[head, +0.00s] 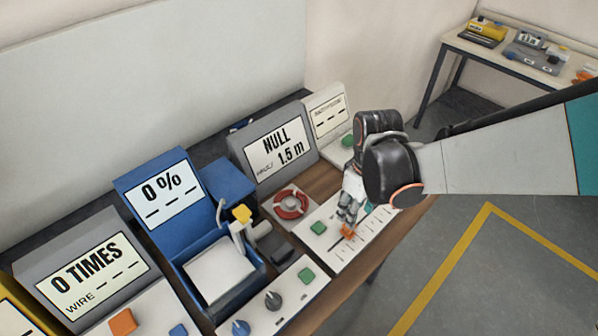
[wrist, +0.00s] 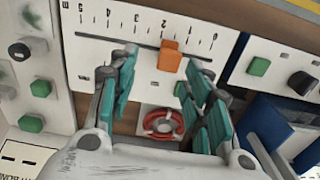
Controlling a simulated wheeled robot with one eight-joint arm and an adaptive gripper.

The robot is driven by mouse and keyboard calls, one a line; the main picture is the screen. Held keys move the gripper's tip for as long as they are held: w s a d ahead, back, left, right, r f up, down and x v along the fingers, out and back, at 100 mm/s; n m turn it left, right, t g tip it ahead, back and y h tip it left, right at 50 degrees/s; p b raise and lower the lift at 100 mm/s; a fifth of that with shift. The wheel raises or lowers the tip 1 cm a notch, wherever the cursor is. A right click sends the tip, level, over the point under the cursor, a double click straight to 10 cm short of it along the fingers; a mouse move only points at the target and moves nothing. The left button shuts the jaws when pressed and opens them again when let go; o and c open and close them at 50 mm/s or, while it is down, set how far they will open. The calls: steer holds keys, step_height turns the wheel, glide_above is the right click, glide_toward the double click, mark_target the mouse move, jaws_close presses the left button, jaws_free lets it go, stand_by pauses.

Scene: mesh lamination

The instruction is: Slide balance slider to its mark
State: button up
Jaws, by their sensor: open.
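The orange slider knob (wrist: 169,56) sits on a white panel (wrist: 97,50) with a printed scale from 0 to 5, close to the 2 marking. In the head view the orange knob (head: 347,231) shows just below my fingertips. My gripper (wrist: 163,60) is open, its teal-padded fingers on either side of the knob in the picture. I cannot tell if they touch it. In the head view my gripper (head: 352,208) hangs over the panel and hides part of the scale. The grey display (head: 277,152) behind reads "NULL 1.5 m".
A blue device (head: 160,187) reading "0 %" and a panel with knobs (head: 273,300) stand to the left. A side table (head: 463,43) is at the back right.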

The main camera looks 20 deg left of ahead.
mark_target(349, 230)
steer(key=shift+s+a+f+b, duration=0.1)
steer(key=shift+s+f+b, duration=0.1)
steer(key=shift+f+b, duration=0.6)
steer(key=shift+s+a+f+b, duration=0.1)
steer(key=shift+s+f+b, duration=0.2)
steer(key=shift+f, duration=0.85)
steer(key=shift+s+a+f+b, duration=0.15)
steer(key=shift+f+b, duration=0.5)
steer(key=shift+f, duration=0.35)
steer(key=shift+d, duration=0.1)
